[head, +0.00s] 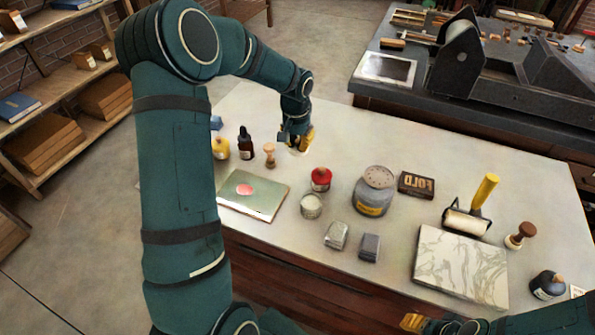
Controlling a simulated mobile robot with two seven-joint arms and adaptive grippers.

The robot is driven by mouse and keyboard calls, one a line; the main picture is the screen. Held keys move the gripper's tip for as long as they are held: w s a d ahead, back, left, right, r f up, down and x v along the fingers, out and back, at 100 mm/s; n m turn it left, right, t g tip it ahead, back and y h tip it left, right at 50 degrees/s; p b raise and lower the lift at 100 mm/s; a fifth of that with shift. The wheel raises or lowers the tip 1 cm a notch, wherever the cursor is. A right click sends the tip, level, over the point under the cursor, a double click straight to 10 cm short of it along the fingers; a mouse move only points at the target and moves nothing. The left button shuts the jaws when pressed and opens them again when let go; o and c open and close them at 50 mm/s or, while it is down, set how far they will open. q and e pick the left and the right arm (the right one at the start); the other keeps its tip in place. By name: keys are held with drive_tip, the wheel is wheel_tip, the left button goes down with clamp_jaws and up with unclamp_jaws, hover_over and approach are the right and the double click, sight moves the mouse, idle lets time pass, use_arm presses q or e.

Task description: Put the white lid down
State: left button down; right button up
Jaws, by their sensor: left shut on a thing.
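My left gripper (299,145) is over the back part of the pale worktable (560,205), with its yellow fingers shut on a small white thing, which looks like the white lid (297,152). The fingers hide most of the lid, and I cannot tell whether it touches the table. A small jar (311,206) with a pale top stands nearer the front, beside a red-topped jar (320,179). My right gripper (412,322) shows only in part at the bottom edge, low in front of the table; its opening is not clear.
A wooden stamp (269,155), dark dropper bottle (245,142) and yellow bottle (220,148) stand left of the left gripper. A grey tin (372,191), FOLD box (416,185), roller (468,219) and marble slab (460,267) are to the right.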

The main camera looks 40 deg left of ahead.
sight(297, 171)
use_arm(q)
drive_tip(key=shift+w+a+f, duration=0.15)
drive_tip(key=shift+a+f, duration=0.1)
drive_tip(key=shift+f, duration=0.1)
wheel_tip(297, 171, down, 10)
drive_tip(key=shift+r+b, duration=0.25)
drive_tip(key=shift+b, duration=0.85)
drive_tip(key=shift+f, duration=0.1)
drive_tip(key=c, duration=1)
unclamp_jaws()
drive_tip(key=shift+r, duration=0.45)
drive_tip(key=r, duration=0.3)
drive_tip(key=r+p, duration=0.1)
drive_tip(key=r, duration=0.3)
drive_tip(key=s+r+p, duration=0.1)
drive_tip(key=r, duration=0.3)
drive_tip(key=shift+d+r, duration=0.1)
drive_tip(key=shift+r, duration=0.05)
